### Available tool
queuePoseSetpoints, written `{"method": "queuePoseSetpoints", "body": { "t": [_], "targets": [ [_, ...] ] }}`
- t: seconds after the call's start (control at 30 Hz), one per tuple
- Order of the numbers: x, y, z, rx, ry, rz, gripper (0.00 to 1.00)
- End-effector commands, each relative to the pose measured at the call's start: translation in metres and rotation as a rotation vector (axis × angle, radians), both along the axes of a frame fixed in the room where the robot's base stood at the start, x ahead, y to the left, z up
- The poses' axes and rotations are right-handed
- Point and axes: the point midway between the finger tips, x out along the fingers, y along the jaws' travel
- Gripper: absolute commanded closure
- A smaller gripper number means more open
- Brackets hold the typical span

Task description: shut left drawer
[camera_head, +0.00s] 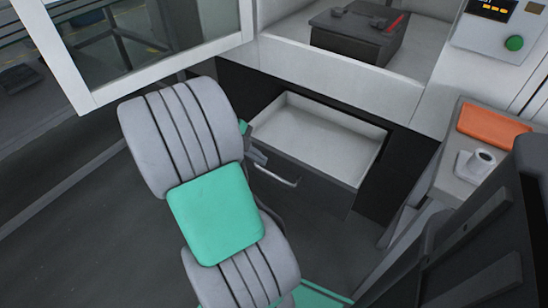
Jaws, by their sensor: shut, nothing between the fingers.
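A drawer (318,185) stands open below the tank bench, with its light, empty inside facing up. Its dark front has a pale bar handle (276,175) near the left side. My arm covers the area to the left of the drawer. A small part of my gripper (260,158) shows at the drawer's front left corner, close to the handle. It is shut and holds nothing. Most of it is hidden behind my arm, and I cannot tell whether it touches the drawer.
Above the drawer, a black case (355,38) with a red item sits in a white-walled recess. A white-framed glass panel (160,70) hangs at upper left. An orange tray (493,124) and white holder (474,166) sit on a right-hand counter. Floor before the drawer is partly clear.

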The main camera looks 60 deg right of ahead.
Motion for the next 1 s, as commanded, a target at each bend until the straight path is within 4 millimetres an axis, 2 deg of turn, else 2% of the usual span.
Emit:
{"method": "queuePoseSetpoints", "body": {
  "t": [0.47, 0.6, 0.7, 1.0],
  "targets": [
    [-0.043, -0.038, -0.081, 0.005, 0.001, 0.004, 1.0],
    [-0.045, -0.063, -0.078, 0.003, -0.002, 0.005, 1.0],
    [-0.046, -0.072, -0.077, 0.004, -0.001, 0.009, 1.0],
    [-0.046, -0.076, -0.075, 0.004, -0.001, 0.009, 1.0]
  ]
}}
